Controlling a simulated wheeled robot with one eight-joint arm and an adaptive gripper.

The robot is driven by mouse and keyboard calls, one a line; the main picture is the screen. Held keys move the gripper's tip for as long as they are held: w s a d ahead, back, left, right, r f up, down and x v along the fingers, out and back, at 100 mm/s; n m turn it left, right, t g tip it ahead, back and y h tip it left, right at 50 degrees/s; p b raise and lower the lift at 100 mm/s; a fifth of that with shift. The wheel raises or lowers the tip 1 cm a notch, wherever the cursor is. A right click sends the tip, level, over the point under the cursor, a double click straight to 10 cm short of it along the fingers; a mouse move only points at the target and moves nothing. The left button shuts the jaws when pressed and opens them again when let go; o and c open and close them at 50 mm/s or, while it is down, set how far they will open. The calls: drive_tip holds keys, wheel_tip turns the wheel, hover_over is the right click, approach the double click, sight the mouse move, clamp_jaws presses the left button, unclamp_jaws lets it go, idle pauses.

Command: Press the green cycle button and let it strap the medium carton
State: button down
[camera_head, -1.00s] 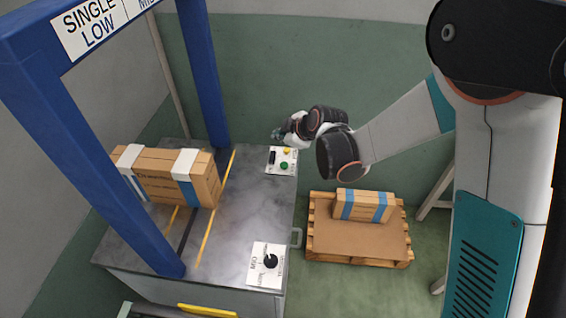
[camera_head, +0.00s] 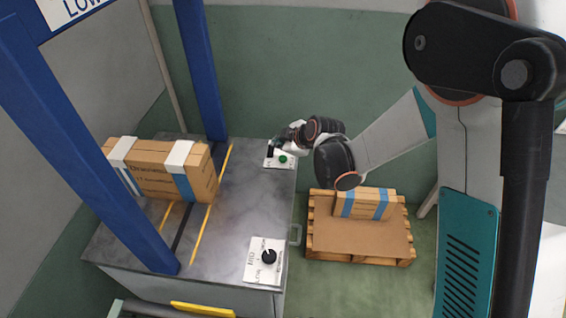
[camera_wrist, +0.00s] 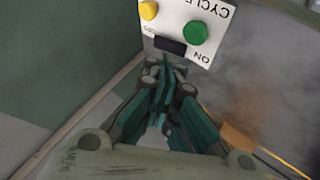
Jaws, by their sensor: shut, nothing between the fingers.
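The green cycle button (camera_head: 283,159) is on a white panel (camera_head: 270,163) at the table's far right corner. In the wrist view the green button (camera_wrist: 195,32) sits beyond and right of my fingertips, next to a black switch (camera_wrist: 170,46) and a yellow button (camera_wrist: 149,10). My gripper (camera_head: 273,146) is shut and empty, just above the panel. In the wrist view my gripper (camera_wrist: 168,66) points at the panel's lower edge, apart from the green button. A brown carton (camera_head: 150,172) with white corner pieces and blue bands stands on the table by the blue arch.
The blue arch (camera_head: 200,75) spans the grey table (camera_head: 235,205). A white panel with a black knob (camera_head: 269,256) is at the near right corner. A pallet (camera_head: 355,250) with another blue-banded carton (camera_head: 364,203) stands on the floor to the right.

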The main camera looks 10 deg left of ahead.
sight(281, 160)
drive_tip(key=shift+f+b, duration=0.3)
drive_tip(key=shift+f, duration=0.9)
drive_tip(key=shift+f, duration=0.1)
idle(0.4)
drive_tip(key=shift+f, duration=0.3)
drive_tip(key=shift+f, duration=0.5)
idle(0.8)
drive_tip(key=shift+r, duration=0.15)
drive_tip(key=shift+r+p, duration=0.5)
drive_tip(key=shift+r, duration=0.3)
drive_tip(key=shift+r+p, duration=1.5)
drive_tip(key=shift+r, duration=1)
